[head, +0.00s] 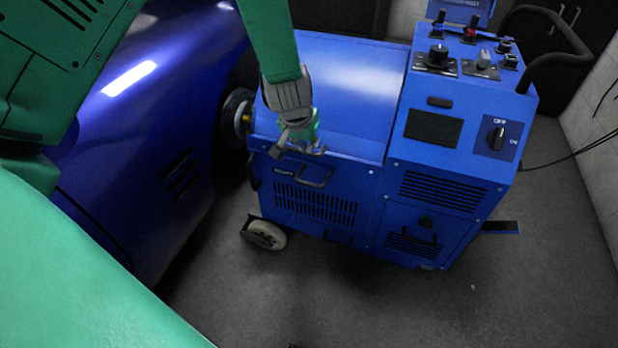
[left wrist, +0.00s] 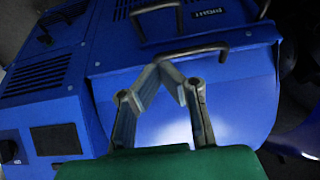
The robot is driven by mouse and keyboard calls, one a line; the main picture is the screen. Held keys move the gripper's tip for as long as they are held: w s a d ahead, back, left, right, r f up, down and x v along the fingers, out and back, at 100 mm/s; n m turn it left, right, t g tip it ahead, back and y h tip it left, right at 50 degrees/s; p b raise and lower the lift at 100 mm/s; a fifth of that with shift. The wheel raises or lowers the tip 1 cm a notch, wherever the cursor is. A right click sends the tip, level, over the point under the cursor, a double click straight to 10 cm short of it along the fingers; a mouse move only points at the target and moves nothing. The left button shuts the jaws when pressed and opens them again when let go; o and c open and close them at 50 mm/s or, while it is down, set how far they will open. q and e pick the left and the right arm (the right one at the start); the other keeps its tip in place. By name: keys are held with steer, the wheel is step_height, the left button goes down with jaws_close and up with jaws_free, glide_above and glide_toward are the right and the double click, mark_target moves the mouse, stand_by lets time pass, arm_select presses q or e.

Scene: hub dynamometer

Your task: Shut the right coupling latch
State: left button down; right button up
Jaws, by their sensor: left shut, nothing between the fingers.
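The blue dynamometer (head: 345,80) stands beside the dark blue car. Its side panel carries a label (left wrist: 208,14) that reads RIGHT in the left wrist view. Two dark bar handles are near it: an upper one (left wrist: 190,50) along the cover's edge and a lower one (left wrist: 155,8) on the panel. I cannot tell which is the latch, or whether it is shut. My left gripper (head: 278,150) is at the cover's edge beside the upper bar. Its fingertips (left wrist: 166,66) are together and empty, close to that bar; contact is unclear. My right gripper is not in view.
The car body (head: 150,150) fills the left, with its hub (head: 240,118) against the machine. A control console (head: 470,110) with knobs and a curved black handle (head: 560,35) is at the right. A caster (head: 265,235) is below. The grey floor in front is clear.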

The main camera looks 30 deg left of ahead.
arm_select(q)
steer(key=shift+f, duration=0.1)
steer(key=b+x, duration=0.1)
steer(key=x, duration=0.3)
steer(key=s+b+x, duration=0.1)
steer(key=b+x, duration=0.1)
steer(key=x, duration=0.2)
steer(key=s+f+b+x, duration=0.1)
steer(key=b+x, duration=0.1)
steer(key=x, duration=0.2)
steer(key=shift+s+d+f, duration=0.1)
steer(key=shift+d+f, duration=0.1)
steer(key=shift+f, duration=0.15)
